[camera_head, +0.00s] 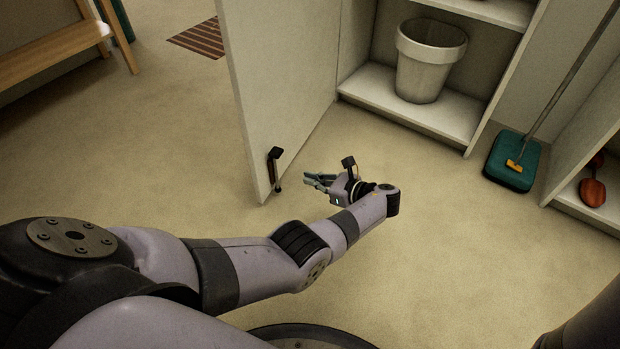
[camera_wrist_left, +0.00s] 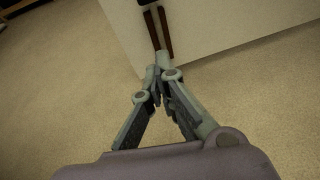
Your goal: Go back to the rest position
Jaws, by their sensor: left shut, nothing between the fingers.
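My left arm reaches in from the left in the head view, out over the floor in front of the open cabinet. My left gripper (camera_head: 308,178) is shut and empty, close to the right of the open cabinet door's (camera_head: 275,70) lower edge. The dark door handle (camera_head: 275,165) lies just left of the fingertips, with a small gap. In the left wrist view the shut fingers (camera_wrist_left: 160,62) point at the handle (camera_wrist_left: 158,30) on the white door (camera_wrist_left: 230,30). My right gripper is not in view.
A white bucket (camera_head: 420,75) stands on the cabinet's lower shelf (camera_head: 450,115). A teal dustpan or mop head (camera_head: 512,162) with a long pole stands on the right. Red items (camera_head: 592,192) lie on a shelf at far right. A wooden bench (camera_head: 50,50) is back left. Floor between is clear.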

